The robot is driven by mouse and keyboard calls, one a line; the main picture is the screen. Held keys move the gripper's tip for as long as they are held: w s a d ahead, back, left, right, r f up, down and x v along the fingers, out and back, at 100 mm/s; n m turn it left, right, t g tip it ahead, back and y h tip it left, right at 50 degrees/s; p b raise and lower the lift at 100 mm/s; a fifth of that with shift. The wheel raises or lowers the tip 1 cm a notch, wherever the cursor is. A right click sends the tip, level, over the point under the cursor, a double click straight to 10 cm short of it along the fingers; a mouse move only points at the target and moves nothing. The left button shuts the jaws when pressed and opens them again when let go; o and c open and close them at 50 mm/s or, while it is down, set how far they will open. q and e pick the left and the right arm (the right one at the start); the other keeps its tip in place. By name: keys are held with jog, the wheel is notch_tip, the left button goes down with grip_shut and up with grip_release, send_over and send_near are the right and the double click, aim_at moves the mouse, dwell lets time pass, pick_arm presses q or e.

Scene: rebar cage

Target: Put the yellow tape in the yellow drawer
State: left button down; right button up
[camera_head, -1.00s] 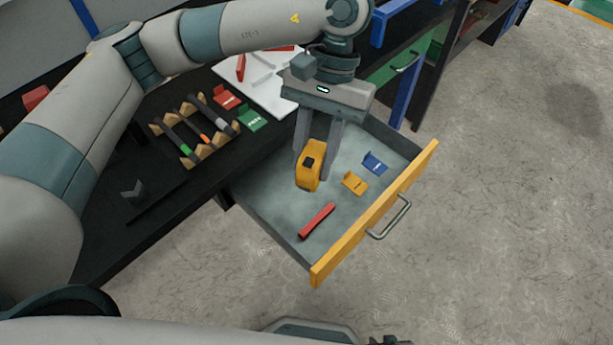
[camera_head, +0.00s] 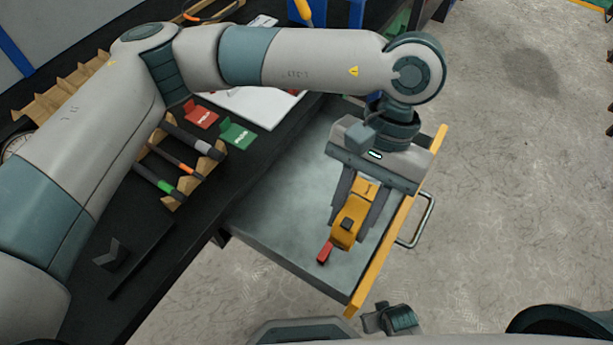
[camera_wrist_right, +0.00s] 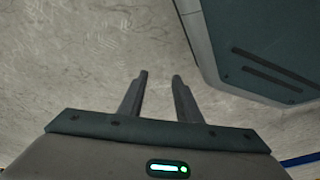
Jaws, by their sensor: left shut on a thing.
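The yellow tape (camera_head: 347,228), a yellow tape measure with a dark patch, is held between the fingers of my left gripper (camera_head: 350,222). The gripper points down over the open yellow drawer (camera_head: 379,256), near its front panel. How high the tape is above the drawer floor is hard to tell. My right gripper (camera_wrist_right: 161,77) shows in the right wrist view with its two fingers apart and nothing between them.
A red object (camera_head: 325,252) in the drawer is mostly hidden by the tape. A yellow card (camera_head: 365,187) shows between the fingers. The dark bench holds a red card (camera_head: 201,117), a green card (camera_head: 238,135) and a rack of markers. The drawer's left part is clear.

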aim_at(295, 224)
pick_arm(q)
jog(key=shift+d, duration=0.1)
